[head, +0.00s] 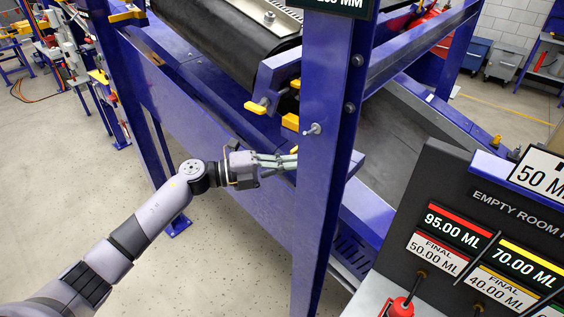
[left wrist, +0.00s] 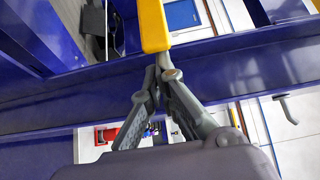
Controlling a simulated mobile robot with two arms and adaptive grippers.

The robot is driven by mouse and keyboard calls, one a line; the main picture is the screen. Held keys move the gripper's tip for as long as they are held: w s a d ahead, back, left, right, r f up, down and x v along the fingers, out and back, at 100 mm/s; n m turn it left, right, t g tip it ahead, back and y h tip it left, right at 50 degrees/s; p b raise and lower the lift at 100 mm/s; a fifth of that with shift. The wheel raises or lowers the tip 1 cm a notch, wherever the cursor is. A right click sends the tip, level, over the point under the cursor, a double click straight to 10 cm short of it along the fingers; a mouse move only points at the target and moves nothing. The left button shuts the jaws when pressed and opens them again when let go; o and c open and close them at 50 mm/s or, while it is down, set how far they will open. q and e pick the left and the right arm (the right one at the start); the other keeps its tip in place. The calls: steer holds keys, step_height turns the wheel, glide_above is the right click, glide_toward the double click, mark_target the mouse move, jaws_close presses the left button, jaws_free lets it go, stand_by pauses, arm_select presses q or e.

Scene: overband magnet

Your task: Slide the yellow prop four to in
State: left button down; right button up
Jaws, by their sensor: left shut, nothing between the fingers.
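My left gripper (head: 292,161) reaches in from the left to the blue frame, its fingertips partly hidden by the blue upright. In the left wrist view the gripper (left wrist: 163,76) is shut and empty, its tips close to the pale stem below a yellow handle (left wrist: 154,25). I cannot tell whether they touch it. In the head view, yellow pieces show above the gripper: a yellow knob (head: 257,106) and a yellow block (head: 290,121) beside the upright. A small bit of yellow shows right at the fingertips. No number is readable on any of them. My right gripper is not in view.
The blue upright (head: 327,150) stands directly right of the gripper. A dark belt (head: 225,30) lies above, and a long blue side beam (head: 215,125) runs behind the arm. A dark panel with labels (head: 465,200) and a red knob (head: 400,307) stands at lower right.

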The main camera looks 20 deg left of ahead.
arm_select(q)
steer(key=shift+a, duration=0.1)
steer(key=w+a+b, duration=0.3)
steer(key=a+b, duration=0.3)
steer(key=a, duration=0.3)
steer(key=shift+w+r, duration=0.15)
steer(key=shift+w, duration=0.15)
steer(key=shift+a+b, duration=0.1)
steer(key=shift+b, duration=0.2)
